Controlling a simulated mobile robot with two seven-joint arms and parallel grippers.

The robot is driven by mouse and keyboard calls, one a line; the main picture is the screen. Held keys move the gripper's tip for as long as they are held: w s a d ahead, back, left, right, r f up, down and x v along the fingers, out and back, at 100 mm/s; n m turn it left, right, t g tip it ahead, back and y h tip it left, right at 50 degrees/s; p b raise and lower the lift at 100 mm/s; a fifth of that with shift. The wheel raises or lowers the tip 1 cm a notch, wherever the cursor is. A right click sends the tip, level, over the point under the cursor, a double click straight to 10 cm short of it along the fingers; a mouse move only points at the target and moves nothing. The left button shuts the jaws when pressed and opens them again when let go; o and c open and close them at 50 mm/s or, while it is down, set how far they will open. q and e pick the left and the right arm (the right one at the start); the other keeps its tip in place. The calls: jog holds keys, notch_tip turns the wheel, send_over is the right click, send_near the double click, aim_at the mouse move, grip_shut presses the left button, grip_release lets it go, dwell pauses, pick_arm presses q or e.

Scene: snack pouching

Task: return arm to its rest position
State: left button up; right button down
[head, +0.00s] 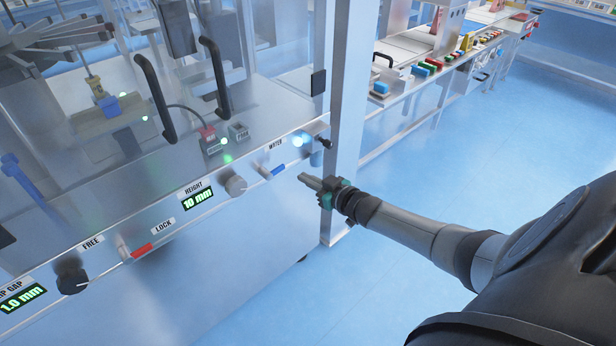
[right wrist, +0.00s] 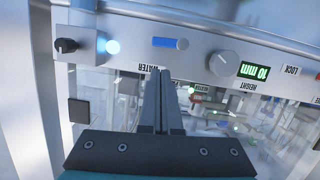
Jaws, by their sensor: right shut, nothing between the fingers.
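My right gripper (head: 311,182) reaches in from the right in the head view, beside the machine's front panel near the metal corner post. Its fingers are shut together and empty. In the right wrist view the shut fingers (right wrist: 163,100) point toward the panel around the WATER label. The blue-handled water lever (head: 273,171) is a little left of the fingertips in the head view; it also shows in the right wrist view (right wrist: 170,43). I see a gap between the fingers and the panel in the head view. My left gripper is not in view.
The panel carries a grey height knob (head: 236,185), a red lock lever (head: 140,250) and a black knob (head: 71,277). A metal post (head: 347,120) stands close behind my right gripper. The blue floor (head: 420,190) to the right is clear. Another bench (head: 400,95) stands behind.

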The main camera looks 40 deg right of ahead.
jog(key=s+a+f+g+h, duration=0.1)
jog(key=s+a+f+g, duration=0.2)
jog(key=s+f, duration=0.65)
jog(key=s+a+f+g, duration=0.3)
jog(key=s+f, duration=0.4)
jog(key=f, duration=0.5)
jog(key=s+a+f+g, duration=0.2)
jog(key=s+a+f, duration=0.2)
jog(key=s, duration=0.6)
jog(key=s+a+f+g, duration=0.3)
jog(key=s+a+f, duration=0.1)
jog(key=s, duration=0.6)
jog(key=s+a+f+g, duration=0.3)
jog(key=s+a+f, duration=0.1)
jog(key=s, duration=0.6)
jog(key=shift+s+a+f+n, duration=0.3)
jog(key=shift+s+a+f, duration=0.1)
jog(key=shift+a, duration=0.1)
jog(key=shift+w, duration=0.15)
